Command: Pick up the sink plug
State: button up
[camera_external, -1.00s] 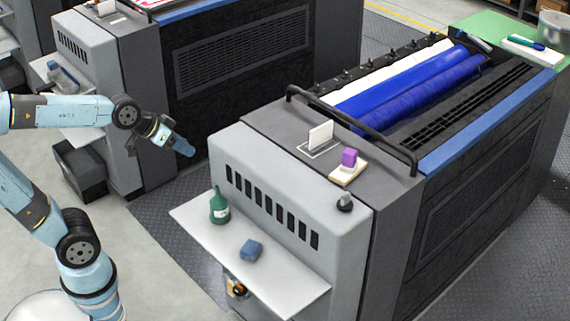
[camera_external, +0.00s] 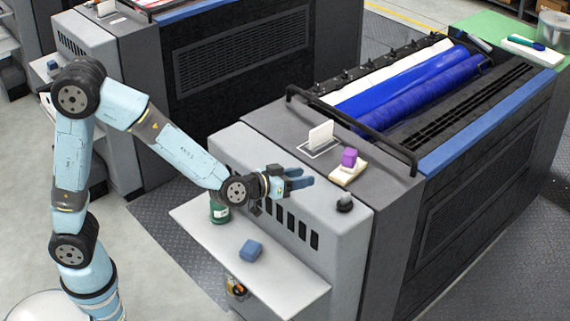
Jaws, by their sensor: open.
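A small dark grey thing with a rounded top (camera_external: 344,203), which looks like the sink plug, sits at the right end of the grey printing unit's front top edge. It is too small to make out clearly. My gripper (camera_external: 303,177) is open and empty, with blue fingers pointing right.
A black rail (camera_external: 352,124) runs behind.

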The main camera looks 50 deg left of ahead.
aim_at(342, 199)
jog(key=s+d+f+t+y, duration=0.3)
jog(key=d+f+y, duration=0.1)
jog(key=d+f, duration=0.4)
jog(key=shift+n, duration=0.4)
jog(key=w, duration=1.4)
jog(key=shift+a+f, duration=0.3)
jog(key=shift+a, duration=0.1)
jog(key=shift+c, duration=0.3)
grip_shut()
